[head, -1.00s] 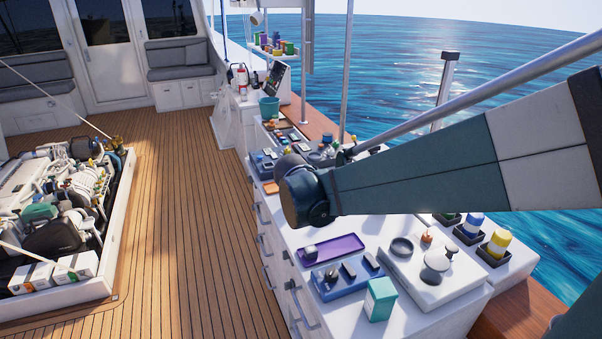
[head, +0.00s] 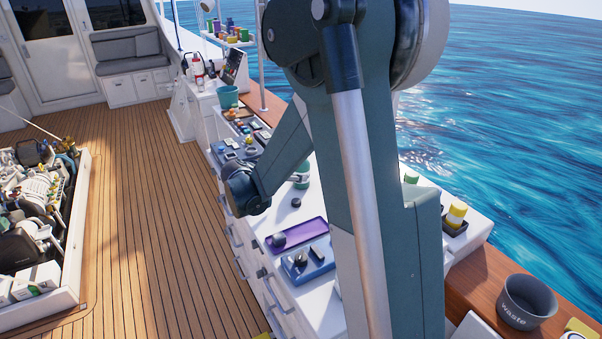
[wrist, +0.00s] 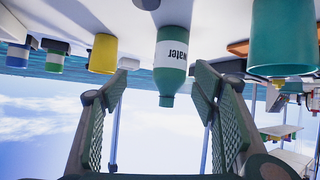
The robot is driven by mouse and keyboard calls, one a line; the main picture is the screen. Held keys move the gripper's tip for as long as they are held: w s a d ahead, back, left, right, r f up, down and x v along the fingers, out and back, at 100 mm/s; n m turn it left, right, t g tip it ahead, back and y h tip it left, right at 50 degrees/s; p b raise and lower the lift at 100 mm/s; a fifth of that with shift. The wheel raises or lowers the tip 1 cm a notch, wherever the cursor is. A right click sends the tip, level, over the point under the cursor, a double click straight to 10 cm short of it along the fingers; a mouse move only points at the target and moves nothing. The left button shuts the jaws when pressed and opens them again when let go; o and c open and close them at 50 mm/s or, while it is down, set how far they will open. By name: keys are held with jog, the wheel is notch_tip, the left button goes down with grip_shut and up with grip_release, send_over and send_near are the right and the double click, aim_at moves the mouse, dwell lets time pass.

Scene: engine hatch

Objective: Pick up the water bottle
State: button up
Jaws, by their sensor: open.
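The water bottle (wrist: 172,62) is green with a white "water" label. In the wrist view, which looks upside down, it hangs from the white counter at the top, cap lowest, so it stands upright. My gripper (wrist: 161,82) is open and empty, with one green-padded finger on each side of the picture. The bottle appears between the fingers, a little beyond the tips, and neither finger seems to touch it. In the head view my arm covers much of the counter, and I cannot make out my gripper or the bottle clearly there.
In the wrist view a yellow container (wrist: 103,54) stands left of the bottle and a large teal bucket (wrist: 284,40) stands right. In the head view a purple tray (head: 299,235), a blue tray (head: 306,262) and a grey waste bin (head: 526,302) lie around my arm.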

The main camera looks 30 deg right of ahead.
aim_at(301, 172)
jog(key=shift+w+d+f+m+h, duration=0.3)
jog(key=shift+w+d+f+h, duration=0.05)
jog(key=shift+w+f, duration=0.3)
jog(key=shift+w+d+f+m+h, duration=0.35)
jog(key=shift+w+f, duration=0.25)
jog(key=shift+w, duration=0.1)
jog(key=shift+w+d+f+m+h, duration=0.25)
jog(key=shift+w+d+f+h, duration=0.1)
jog(key=shift+w+f, duration=0.3)
jog(key=shift+x, duration=1.25)
jog(key=shift+d, duration=0.15)
jog(key=shift+b+x, duration=0.75)
jog(key=shift+x, duration=1.75)
jog(key=shift+w+r, duration=0.1)
jog(key=shift+w, duration=0.05)
jog(key=shift+c, duration=0.4)
jog(key=c, duration=1.1)
